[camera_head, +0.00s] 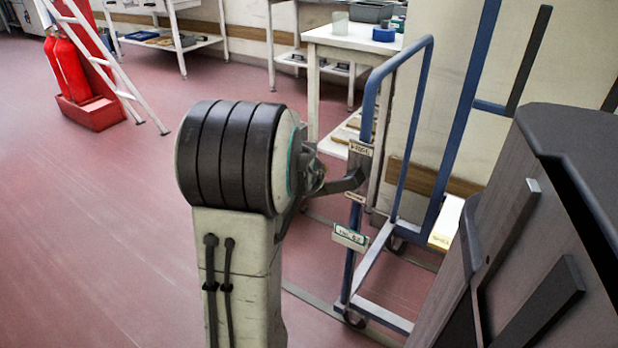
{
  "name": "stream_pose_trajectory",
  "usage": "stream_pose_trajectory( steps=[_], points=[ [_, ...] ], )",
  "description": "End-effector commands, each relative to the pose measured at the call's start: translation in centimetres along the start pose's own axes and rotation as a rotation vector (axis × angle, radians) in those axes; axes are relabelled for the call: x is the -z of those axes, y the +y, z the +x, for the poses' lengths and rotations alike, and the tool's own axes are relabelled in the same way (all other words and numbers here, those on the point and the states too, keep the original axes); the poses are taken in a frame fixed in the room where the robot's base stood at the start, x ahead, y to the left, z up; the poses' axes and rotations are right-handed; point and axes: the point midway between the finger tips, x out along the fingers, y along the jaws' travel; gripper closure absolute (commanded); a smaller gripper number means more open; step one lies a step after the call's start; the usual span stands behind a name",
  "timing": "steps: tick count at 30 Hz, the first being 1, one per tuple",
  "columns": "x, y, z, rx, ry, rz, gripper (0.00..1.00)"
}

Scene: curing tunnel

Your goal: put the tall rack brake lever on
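The tall rack (369,100) is a blue tube frame on casters, standing right of centre. Its near upright carries a small lettered plate (360,149) and, lower, a white-and-green labelled piece (350,238) that juts out. I cannot tell for certain which part is the brake lever, or its position. My arm's pale link and black ribbed joint fill the centre. Dark parts of my gripper (347,182) show just behind that joint, close to the near upright between the plates. Whether they touch the rack is unclear. Most of my gripper is hidden, so its opening cannot be seen.
A white table (345,40) with a blue roll (384,34) stands behind the rack. Red extinguishers (70,68) in a red stand and a white ladder (105,65) are at upper left. A caster (354,319) is under the rack. The red floor at left is clear.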

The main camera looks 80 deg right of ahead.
Motion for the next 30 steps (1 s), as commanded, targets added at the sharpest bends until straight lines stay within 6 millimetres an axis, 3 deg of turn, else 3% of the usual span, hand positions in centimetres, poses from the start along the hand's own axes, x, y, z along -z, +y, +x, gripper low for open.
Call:
stream_pose_trajectory(
  steps=[22, 30],
  points=[
    [-0.4, 0.4, 0.3, -0.003, -0.001, 0.000, 1.00],
    [0.9, -0.8, -0.4, 0.001, -0.002, -0.003, 1.00]
  ],
)
